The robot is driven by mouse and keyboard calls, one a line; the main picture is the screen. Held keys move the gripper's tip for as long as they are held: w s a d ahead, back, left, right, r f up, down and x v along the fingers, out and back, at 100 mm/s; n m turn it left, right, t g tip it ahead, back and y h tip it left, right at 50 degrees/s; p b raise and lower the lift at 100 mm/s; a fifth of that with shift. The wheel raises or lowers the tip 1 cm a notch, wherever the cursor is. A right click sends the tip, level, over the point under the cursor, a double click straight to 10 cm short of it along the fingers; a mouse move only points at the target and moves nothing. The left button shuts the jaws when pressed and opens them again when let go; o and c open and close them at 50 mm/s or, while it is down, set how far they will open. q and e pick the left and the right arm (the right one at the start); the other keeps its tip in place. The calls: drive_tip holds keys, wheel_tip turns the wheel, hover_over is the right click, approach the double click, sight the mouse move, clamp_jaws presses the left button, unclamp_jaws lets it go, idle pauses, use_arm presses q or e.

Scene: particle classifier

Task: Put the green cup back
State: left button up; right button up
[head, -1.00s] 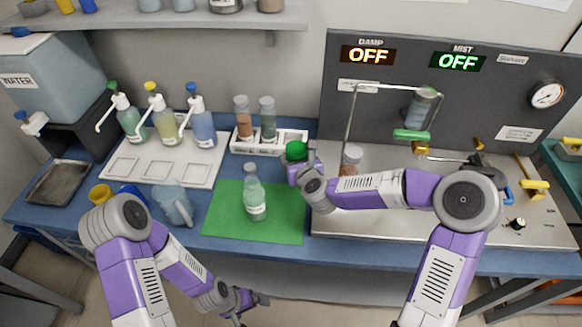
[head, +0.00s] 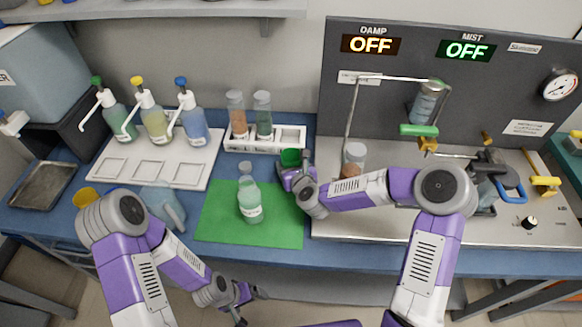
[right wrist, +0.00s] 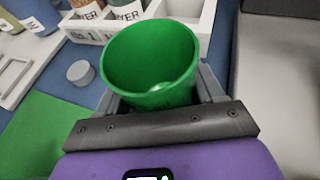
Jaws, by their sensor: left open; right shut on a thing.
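The green cup (head: 290,157) is between the fingers of my right gripper (head: 289,171), just in front of the white rack and behind the green mat's right edge. In the right wrist view the cup (right wrist: 150,62) sits between both fingers of the gripper (right wrist: 160,97), its open mouth facing up toward the camera. A small pale spot shows inside it. I cannot tell whether the cup's base touches the table. My left gripper (head: 249,306) is open and empty, low in front of the table edge.
A clear bottle (head: 250,203) stands on the green mat (head: 220,225). The white rack (head: 290,145) holds two jars. A yellow cup (head: 84,198) and a pale jug (head: 166,207) are at left. The steel machine platform (head: 400,225) is to the right.

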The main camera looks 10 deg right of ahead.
drive_tip(key=shift+f, duration=0.2)
drive_tip(key=o, duration=1.1)
drive_tip(key=shift+o, duration=0.2)
